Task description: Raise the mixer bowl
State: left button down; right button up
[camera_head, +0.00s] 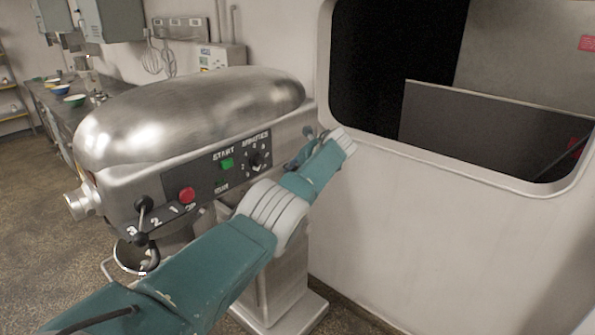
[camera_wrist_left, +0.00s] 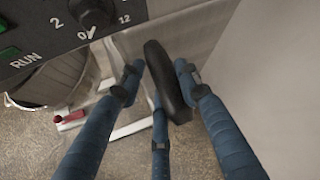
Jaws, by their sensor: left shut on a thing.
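The silver mixer (camera_head: 190,115) stands beside the wall, its control panel facing me. The mixer bowl (camera_wrist_left: 52,78) shows in the left wrist view at the left, a grey metal bowl below the panel; how high it sits is hard to judge. My left gripper (camera_head: 308,152) is at the right end of the mixer, partly behind my own wrist. In the left wrist view its blue fingers (camera_wrist_left: 158,80) are closed around a black handle (camera_wrist_left: 170,88), seen almost edge-on, at the mixer's side. The handle's mount is hidden. My right gripper is in neither view.
The wall with a dark window opening (camera_head: 385,70) is close to the right of the mixer. A red-tipped lever (camera_wrist_left: 72,120) sits near the bowl. A counter with bowls (camera_head: 72,100) runs along the back left. Floor is open at the left.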

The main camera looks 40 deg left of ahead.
pick_arm(q)
jog(key=shift+w+d+r, duration=0.2)
jog(key=shift+w+d, duration=0.05)
jog(key=shift+w, duration=0.05)
jog(key=shift+r, duration=0.1)
jog(key=c, duration=1.2)
grip_release()
jog(key=shift+w, duration=0.1)
jog(key=shift+o, duration=0.2)
jog(key=shift+w, duration=0.2)
jog(key=shift+d+f, duration=0.1)
jog(key=shift+f, duration=0.1)
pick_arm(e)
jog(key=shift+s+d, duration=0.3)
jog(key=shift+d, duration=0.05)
pick_arm(q)
jog(key=shift+s+f, duration=0.1)
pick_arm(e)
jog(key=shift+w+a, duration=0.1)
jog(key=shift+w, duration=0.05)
pick_arm(q)
jog(key=v, duration=1.2)
